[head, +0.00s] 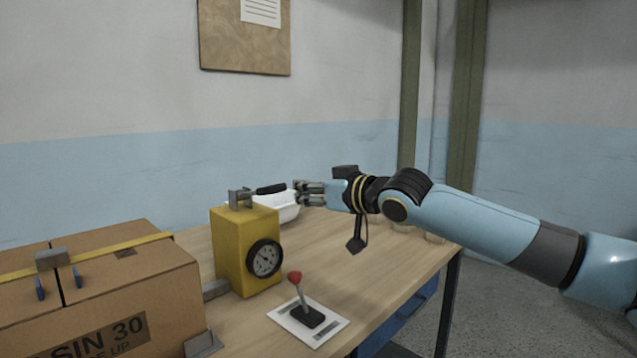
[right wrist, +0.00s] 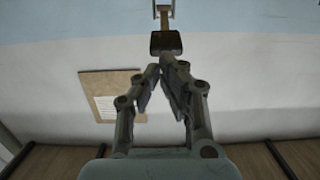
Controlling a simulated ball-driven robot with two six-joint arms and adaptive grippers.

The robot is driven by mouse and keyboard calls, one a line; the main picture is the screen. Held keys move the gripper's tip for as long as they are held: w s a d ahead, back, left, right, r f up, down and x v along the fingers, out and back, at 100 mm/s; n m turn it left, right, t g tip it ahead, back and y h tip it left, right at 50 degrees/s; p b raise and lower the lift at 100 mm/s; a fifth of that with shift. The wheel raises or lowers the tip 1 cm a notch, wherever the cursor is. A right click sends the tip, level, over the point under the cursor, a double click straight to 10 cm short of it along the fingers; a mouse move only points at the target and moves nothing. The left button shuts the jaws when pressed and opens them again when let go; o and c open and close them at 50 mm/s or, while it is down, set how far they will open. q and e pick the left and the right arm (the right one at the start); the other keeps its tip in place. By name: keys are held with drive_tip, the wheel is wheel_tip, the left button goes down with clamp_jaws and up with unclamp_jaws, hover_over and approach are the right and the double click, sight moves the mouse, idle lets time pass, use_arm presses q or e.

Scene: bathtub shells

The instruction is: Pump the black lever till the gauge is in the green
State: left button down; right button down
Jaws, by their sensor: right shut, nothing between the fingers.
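The yellow pump box (head: 231,246) stands on the wooden table. A round black-rimmed gauge (head: 265,259) is on its front; its needle and coloured zones are too small to read. The black lever (head: 271,189) sticks out to the right from a grey bracket (head: 240,198) on top, roughly level. My right gripper (head: 300,190) is shut and empty, just right of the lever's end. In the right wrist view, the black lever grip (right wrist: 166,43) lies just beyond the closed fingertips (right wrist: 163,72); whether they touch is unclear. My left gripper is out of view.
A red-knobbed stick (head: 296,279) stands on a white plate (head: 330,331) in front of the box. A strapped cardboard box (head: 149,282) fills the left. A white basin (head: 287,212) sits behind the pump. The tabletop (head: 360,290) at right is mostly clear.

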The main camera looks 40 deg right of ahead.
drive_tip(key=s, duration=0.1)
drive_tip(key=s+p, duration=0.1)
drive_tip(key=s, duration=0.1)
drive_tip(key=shift+s+r+p, duration=0.25)
drive_tip(key=shift+s+p, duration=0.05)
drive_tip(key=shift+p, duration=0.05)
idle(1.7)
idle(0.5)
